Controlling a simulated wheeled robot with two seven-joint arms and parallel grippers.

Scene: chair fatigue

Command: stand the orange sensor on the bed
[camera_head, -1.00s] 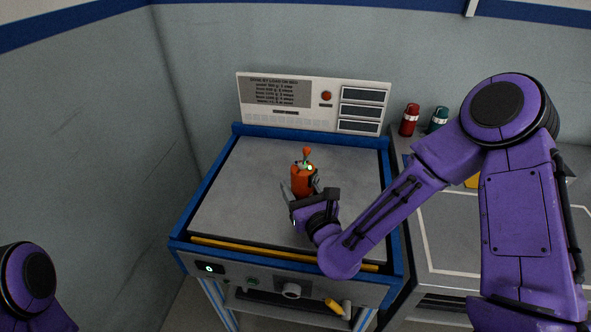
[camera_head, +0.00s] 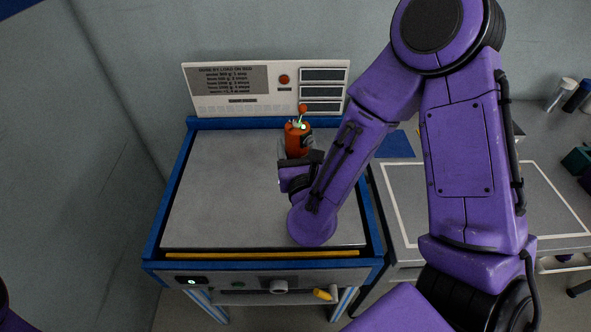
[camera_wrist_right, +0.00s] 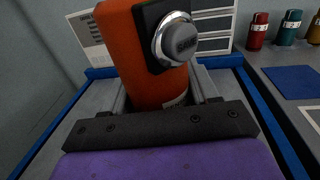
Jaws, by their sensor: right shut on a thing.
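The orange sensor (camera_head: 297,140) is an upright cylinder with a red knob on a stalk and a small green light on top. It shows large in the wrist view (camera_wrist_right: 155,80), with a grey round button on a black plate. My right gripper (camera_head: 299,158) is shut around its lower body. The sensor is over the back part of the grey bed (camera_head: 215,205); its base is hidden by the gripper, so I cannot tell whether it touches the bed. My left gripper is out of view.
The bed has a blue frame (camera_head: 169,195) and a yellow front strip (camera_head: 260,254). A control panel (camera_head: 268,88) with a red button stands behind it. Red (camera_wrist_right: 257,30) and green (camera_wrist_right: 290,26) bottles stand beyond the right side. The left half of the bed is clear.

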